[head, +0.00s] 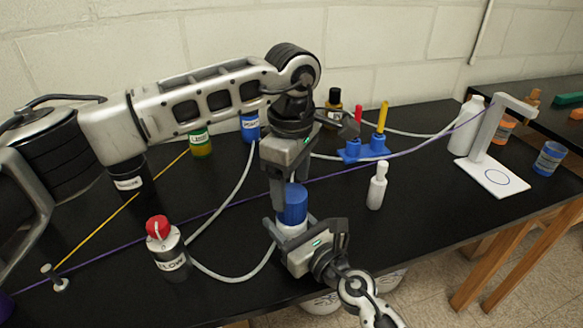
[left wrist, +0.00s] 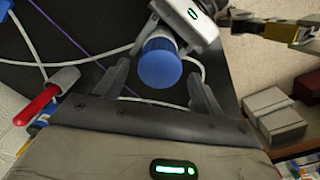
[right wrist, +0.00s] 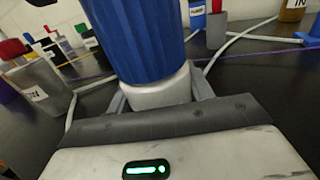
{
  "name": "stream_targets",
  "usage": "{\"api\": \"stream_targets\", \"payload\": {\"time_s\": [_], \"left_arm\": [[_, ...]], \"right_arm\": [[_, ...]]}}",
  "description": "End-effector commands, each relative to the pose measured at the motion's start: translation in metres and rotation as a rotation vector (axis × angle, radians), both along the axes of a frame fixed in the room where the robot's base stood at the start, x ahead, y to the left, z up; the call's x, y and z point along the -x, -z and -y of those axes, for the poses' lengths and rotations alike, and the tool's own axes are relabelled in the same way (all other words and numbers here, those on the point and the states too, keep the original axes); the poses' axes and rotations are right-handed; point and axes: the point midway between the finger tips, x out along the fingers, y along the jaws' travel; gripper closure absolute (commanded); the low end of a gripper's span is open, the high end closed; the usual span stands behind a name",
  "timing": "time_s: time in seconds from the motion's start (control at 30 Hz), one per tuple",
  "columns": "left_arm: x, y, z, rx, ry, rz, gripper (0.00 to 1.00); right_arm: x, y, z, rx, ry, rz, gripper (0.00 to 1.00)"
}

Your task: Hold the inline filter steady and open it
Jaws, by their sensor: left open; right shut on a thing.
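The inline filter has a ribbed blue cap (head: 293,207) over a white body (head: 290,230) and stands upright near the table's front edge. My right gripper (head: 289,236) is shut on the white body, low on the filter; the right wrist view shows its fingers on both sides of the body (right wrist: 160,92) under the cap (right wrist: 140,40). My left gripper (head: 287,188) is open, pointing down from above. In the left wrist view the cap (left wrist: 160,66) lies between its spread fingers, with gaps at both sides. The left gripper partly hides the cap in the head view.
Grey tubing (head: 232,277) runs by the filter to a red-capped flow bottle (head: 170,258) at left. A white dropper bottle (head: 377,187) and a blue holder (head: 365,150) stand to the right and behind. A white stand (head: 490,174) is at far right.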

Motion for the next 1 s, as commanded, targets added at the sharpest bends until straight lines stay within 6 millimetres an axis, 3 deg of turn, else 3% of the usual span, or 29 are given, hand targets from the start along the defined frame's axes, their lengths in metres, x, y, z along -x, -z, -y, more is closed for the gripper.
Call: {"api": "stream_targets", "payload": {"time_s": [0.1, 0.3, 0.7, 0.87, 1.0], "left_arm": [[0.000, 0.021, 0.000, -0.001, -0.002, -0.003, 0.31], [0.000, 0.045, 0.000, -0.001, -0.004, -0.002, 0.31], [0.000, 0.052, 0.000, 0.000, -0.004, 0.000, 0.31], [0.000, 0.052, 0.000, 0.000, -0.004, 0.000, 0.76], [0.000, 0.052, 0.000, 0.000, -0.018, 0.000, 0.76]], "right_arm": [[0.000, 0.000, 0.000, 0.001, 0.000, -0.001, 1.00], [0.000, 0.000, 0.000, 0.001, 0.000, -0.001, 1.00], [0.000, 0.000, 0.000, 0.001, 0.000, -0.001, 1.00], [0.000, 0.000, 0.000, 0.001, 0.000, -0.001, 1.00], [0.000, 0.000, 0.000, 0.001, 0.000, -0.001, 1.00]]}}
